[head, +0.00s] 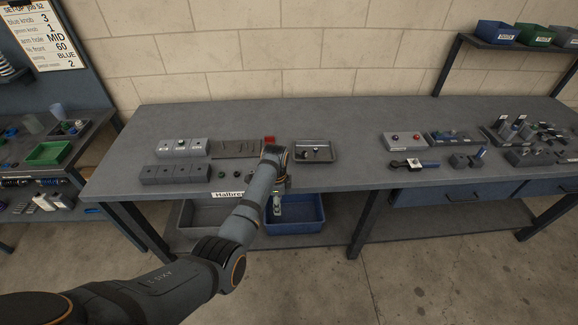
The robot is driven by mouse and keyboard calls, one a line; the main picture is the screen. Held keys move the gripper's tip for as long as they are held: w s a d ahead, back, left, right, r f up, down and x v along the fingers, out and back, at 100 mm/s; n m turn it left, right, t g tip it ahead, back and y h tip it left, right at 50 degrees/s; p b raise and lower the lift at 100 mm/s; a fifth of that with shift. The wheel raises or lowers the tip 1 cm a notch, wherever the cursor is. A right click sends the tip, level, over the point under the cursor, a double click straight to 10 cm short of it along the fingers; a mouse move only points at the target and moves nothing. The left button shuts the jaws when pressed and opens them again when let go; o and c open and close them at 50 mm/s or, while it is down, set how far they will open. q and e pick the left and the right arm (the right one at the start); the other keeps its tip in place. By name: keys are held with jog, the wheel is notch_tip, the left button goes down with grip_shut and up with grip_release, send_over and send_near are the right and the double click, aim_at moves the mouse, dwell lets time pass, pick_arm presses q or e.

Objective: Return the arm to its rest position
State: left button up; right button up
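My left arm comes in from the lower left and reaches up to the front edge of the grey workbench (352,125). Its wrist is bent over at the bench edge, in front of a small red block (269,140). My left gripper (278,208) points down in front of the edge, above the blue bin (305,222) on the lower shelf. The gripper is small and partly hidden by the wrist, so its fingers cannot be made out. My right arm and gripper are not in view.
Grey blocks (175,174) and a dark tray (316,151) lie near the wrist. A grey bin (200,216) stands below. Fixtures with knobs (405,141) and several small parts sit farther right. The bench between tray and fixtures is clear. A side table (90,135) stands left.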

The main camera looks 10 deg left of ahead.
pick_arm(q)
jog(key=s+a+f+n, duration=0.2)
jog(key=s+f+n, duration=0.2)
jog(key=s+f, duration=0.7)
jog(key=s+a+f+n, duration=0.3)
jog(key=s+f, duration=0.5)
jog(key=f, duration=0.6)
jog(key=s+a+f+n, duration=0.2)
jog(key=s+f, duration=0.1)
jog(key=s, duration=0.6)
jog(key=s+a+f+n, duration=0.2)
jog(key=s+f+n, duration=0.1)
jog(key=s, duration=0.7)
jog(key=s+a+f+n+t, duration=0.1)
jog(key=s+f, duration=0.4)
jog(key=s, duration=0.5)
jog(key=shift+a+n+y, duration=0.4)
jog(key=shift+a+n, duration=0.1)
jog(key=shift+n, duration=0.6)
